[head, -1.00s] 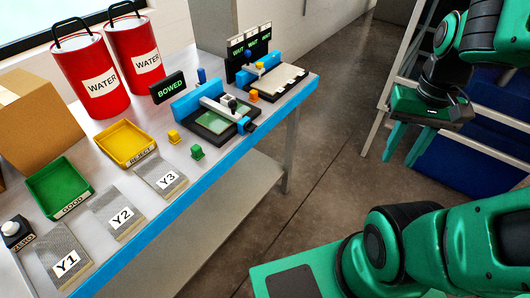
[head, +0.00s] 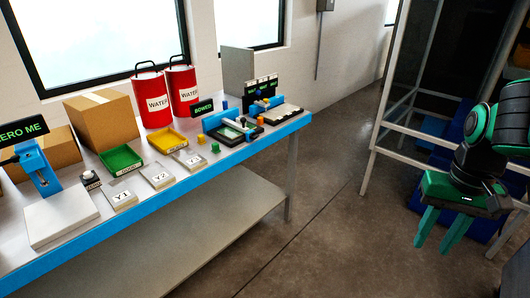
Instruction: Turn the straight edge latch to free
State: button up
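A measuring fixture with a blue frame (head: 217,119) and a green plate (head: 231,133) stands on the bench's right part, beside a black sign (head: 203,107) reading BOWED in green. A light bar crosses over the plate. The straight edge latch is too small to tell apart from the fixture's other parts, so its position cannot be read. My gripper (head: 438,232) hangs at the right over the floor, well away from the bench. Its two green fingers point down, apart, with nothing between them.
A second fixture (head: 284,112) with WAIT displays stands behind. Small yellow (head: 201,139) and green (head: 215,147) blocks sit before the fixtures. Red WATER cans (head: 154,103), green (head: 121,160) and yellow (head: 167,141) trays and Y1–Y3 plates fill the bench. Floor between bench and gripper is clear.

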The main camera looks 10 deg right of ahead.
aim_at(253, 136)
jog(key=u, duration=0.65)
jog(key=i, duration=0.95)
jog(key=z, duration=0.05)
